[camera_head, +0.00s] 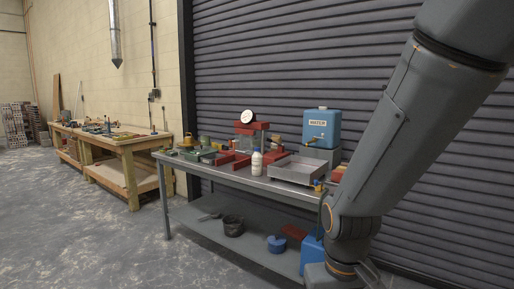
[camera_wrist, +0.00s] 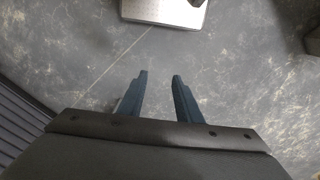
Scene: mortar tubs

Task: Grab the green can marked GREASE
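A small green can-like thing (camera_head: 204,141) stands near the left end of the metal workbench (camera_head: 230,177) in the head view. It is too small for me to read any GREASE marking, so I cannot tell if it is the named can. My gripper (camera_wrist: 160,77) shows in the wrist view with its two fingers apart and nothing between them. Bare concrete floor lies below it. The head view shows my arm at the right, but not the fingers, and the wrist view shows no can.
The bench also holds a red stand with a dial (camera_head: 247,116), a white bottle (camera_head: 257,162), a metal tray (camera_head: 296,180) and a blue water container (camera_head: 322,128). A grey roller shutter (camera_head: 290,60) stands behind. Floor at front left is clear.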

